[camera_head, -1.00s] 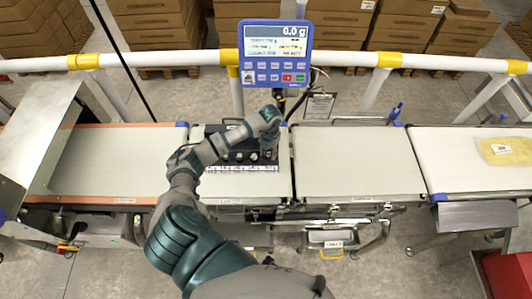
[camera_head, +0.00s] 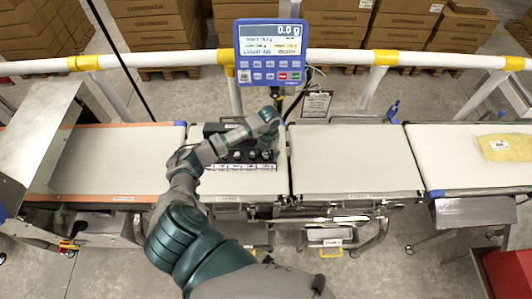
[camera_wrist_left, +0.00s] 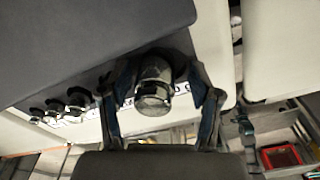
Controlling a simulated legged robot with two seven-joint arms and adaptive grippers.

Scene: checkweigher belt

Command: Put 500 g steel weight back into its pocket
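The 500 g steel weight, a shiny metal knobbed cylinder (camera_wrist_left: 154,88), is at the right end of the dark weight block (camera_wrist_left: 75,45) in the left wrist view. My left gripper (camera_wrist_left: 160,95) has one finger on each side of this weight, with gaps visible, so it looks open around it. Whether the weight is fully seated in its pocket is hidden. In the head view my left gripper (camera_head: 272,146) is over the right end of the block (camera_head: 213,129), partly covering it. My right gripper is not in view.
Several smaller weights (camera_wrist_left: 55,105) stand in a row along the block. A blue scale display (camera_head: 270,52) reading 0.0 g stands behind the belt. The belt section to the right (camera_head: 350,160) is clear. A yellow package (camera_head: 505,147) lies at far right.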

